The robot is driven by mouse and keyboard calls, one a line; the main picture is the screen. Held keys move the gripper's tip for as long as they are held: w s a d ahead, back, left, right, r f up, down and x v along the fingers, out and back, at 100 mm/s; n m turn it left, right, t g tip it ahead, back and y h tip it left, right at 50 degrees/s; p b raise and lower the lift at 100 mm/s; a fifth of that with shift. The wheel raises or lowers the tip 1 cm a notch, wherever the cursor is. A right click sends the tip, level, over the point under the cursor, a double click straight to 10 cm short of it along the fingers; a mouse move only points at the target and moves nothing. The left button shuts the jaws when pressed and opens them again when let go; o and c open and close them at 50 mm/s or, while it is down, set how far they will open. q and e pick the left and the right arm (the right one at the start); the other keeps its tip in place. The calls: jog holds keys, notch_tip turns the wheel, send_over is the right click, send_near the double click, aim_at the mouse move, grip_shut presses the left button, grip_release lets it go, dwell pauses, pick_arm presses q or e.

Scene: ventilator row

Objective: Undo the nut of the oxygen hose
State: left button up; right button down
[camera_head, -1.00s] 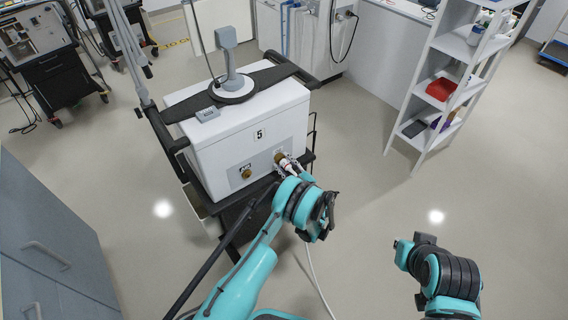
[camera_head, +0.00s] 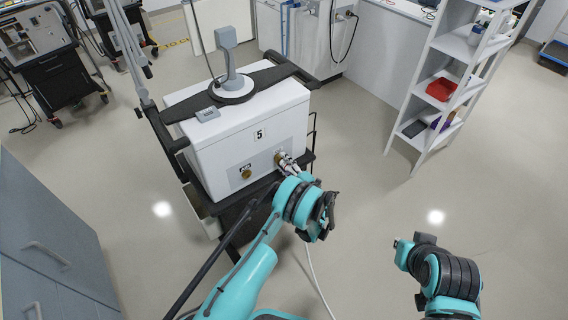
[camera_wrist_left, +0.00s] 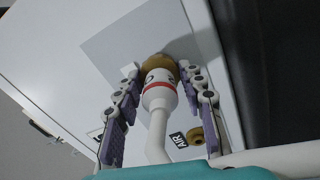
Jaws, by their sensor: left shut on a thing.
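The white oxygen hose (camera_wrist_left: 158,125) runs up to a white end with a red band, and it also hangs to the floor in the head view (camera_head: 316,272). The round brass nut (camera_wrist_left: 158,68) sits at the hose's end against the ventilator's panel. My left gripper (camera_wrist_left: 160,72) has one finger on each side and is shut on the nut. In the head view the left gripper (camera_head: 286,162) is at the right fitting of the panel, and its fingers hide most of the nut. My right arm shows at lower right, but its fingers cannot be seen.
The white ventilator (camera_head: 225,145) marked 5 stands on a dark cart. A brass air fitting (camera_head: 246,173) is left of the nut, beside an AIR label (camera_wrist_left: 178,140). A white shelf (camera_head: 408,140) stands at right. The floor between is clear.

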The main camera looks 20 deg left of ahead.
dwell(0.5)
pick_arm(q)
jog(key=o, duration=1.2)
jog(key=shift+c, duration=0.2)
jog(key=shift+d, duration=0.1)
jog(key=v, duration=1.2)
jog(key=shift+w, duration=0.1)
